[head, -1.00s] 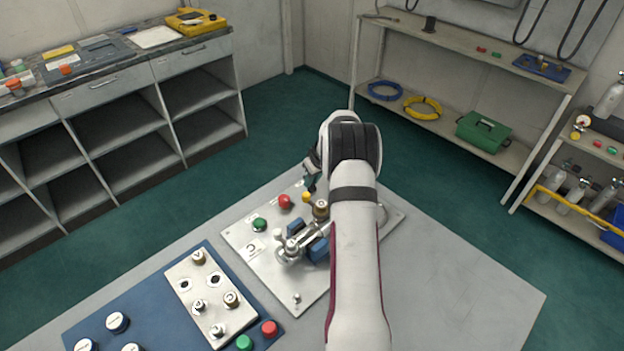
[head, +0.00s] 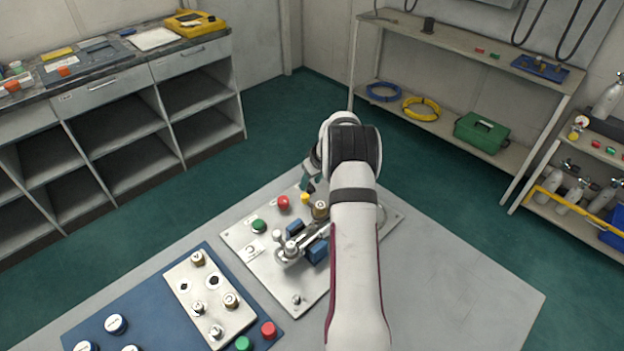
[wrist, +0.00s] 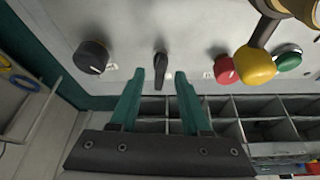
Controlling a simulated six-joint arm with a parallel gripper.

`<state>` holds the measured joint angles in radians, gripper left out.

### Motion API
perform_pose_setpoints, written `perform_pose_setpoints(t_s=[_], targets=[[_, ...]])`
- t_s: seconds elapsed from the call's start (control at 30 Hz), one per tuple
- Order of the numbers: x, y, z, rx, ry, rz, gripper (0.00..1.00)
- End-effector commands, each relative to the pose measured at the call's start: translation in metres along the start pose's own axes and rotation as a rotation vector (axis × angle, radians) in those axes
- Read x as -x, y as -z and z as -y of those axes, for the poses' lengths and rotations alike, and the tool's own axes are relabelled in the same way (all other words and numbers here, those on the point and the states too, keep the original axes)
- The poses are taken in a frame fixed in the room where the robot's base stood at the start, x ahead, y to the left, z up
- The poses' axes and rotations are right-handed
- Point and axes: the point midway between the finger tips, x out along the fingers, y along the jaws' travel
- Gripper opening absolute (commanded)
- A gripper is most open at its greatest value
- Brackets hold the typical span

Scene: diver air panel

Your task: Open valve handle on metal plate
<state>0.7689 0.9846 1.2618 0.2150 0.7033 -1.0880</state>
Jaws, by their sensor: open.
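The metal plate (head: 240,236) lies on the grey table. A valve with a brass body (head: 320,209) and a lever ending in a yellow knob (head: 305,198) stands on it. The yellow knob (wrist: 255,66) is large at the upper right in the wrist view. My gripper (wrist: 158,74) is open with green fingers. A small black lever (wrist: 161,72) on the plate shows between the fingertips, with a gap on each side. The yellow knob is to the right of the fingers, outside them. In the head view my gripper (head: 310,184) is partly hidden by my arm.
A red button (head: 283,202) and a green button (head: 258,226) are on the plate; a black round knob (wrist: 91,57) is left of the fingers. Silver piping with blue parts (head: 317,250) stands nearer. A blue panel (head: 165,310) lies front left. The table's right side is clear.

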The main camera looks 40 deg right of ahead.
Motion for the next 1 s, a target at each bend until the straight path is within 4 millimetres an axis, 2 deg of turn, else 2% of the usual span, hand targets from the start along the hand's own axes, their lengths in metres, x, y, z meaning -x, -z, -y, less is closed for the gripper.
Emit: perform_pose_setpoints(t_s=[0.07, 0.17, 0.4, 0.5, 0.6, 0.73, 0.97, 1.0], targets=[[0.004, 0.0, 0.0, 0.0, 0.0, 0.0, 0.47], [0.021, 0.001, -0.001, 0.0, -0.002, -0.003, 0.47], [0.099, 0.001, -0.001, 0.0, -0.003, -0.004, 0.47], [0.126, 0.001, -0.001, 0.0, -0.003, -0.003, 0.47], [0.144, 0.0, 0.0, 0.0, -0.001, -0.001, 0.47], [0.156, 0.0, 0.0, 0.0, 0.0, 0.0, 0.47], [0.158, 0.0, 0.0, 0.0, 0.0, 0.0, 0.47], [0.158, 0.0, 0.0, -0.001, 0.0, 0.0, 0.51]])
